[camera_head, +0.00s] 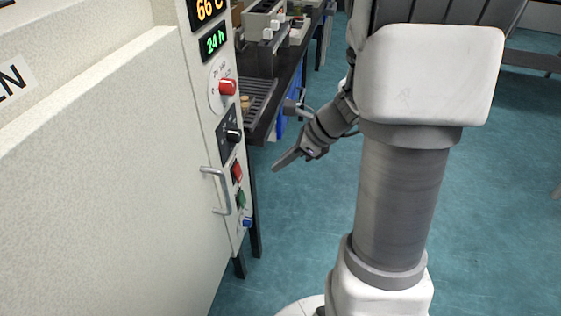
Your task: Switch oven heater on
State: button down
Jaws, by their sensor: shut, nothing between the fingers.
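The oven (110,190) is a large cream cabinet filling the left side. Its narrow control panel (219,130) faces right. From the top the panel carries an orange display (208,10) reading about 66 C, a green display (214,42) reading 24 h, a red knob (228,87), a black knob (234,135), a red switch (237,172), a green switch (241,198) and a small blue knob (247,222). Which one is the heater switch cannot be read. My gripper (276,168) is shut and empty, right of the panel and apart from it, pointing left and down.
A metal handle (217,190) stands out from the oven beside the switches. Behind the panel is a dark bench (297,75) with a grey ridged tray (258,97) and instruments. Teal floor (300,230) is open below my gripper.

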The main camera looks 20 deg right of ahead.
aim_at(240, 175)
jog(key=w+a+f+b, duration=0.3)
jog(key=w+a+f, duration=0.1)
jog(key=a+f, duration=0.1)
jog(key=shift+w+a+f, duration=0.3)
jog(key=shift+a, duration=0.35)
jog(key=shift+w+a+f+y+b, duration=0.1)
jog(key=shift+a+y+b, duration=0.15)
jog(key=shift+b, duration=0.6)
jog(key=shift+r+p, duration=0.8)
jog(key=shift+d, duration=0.1)
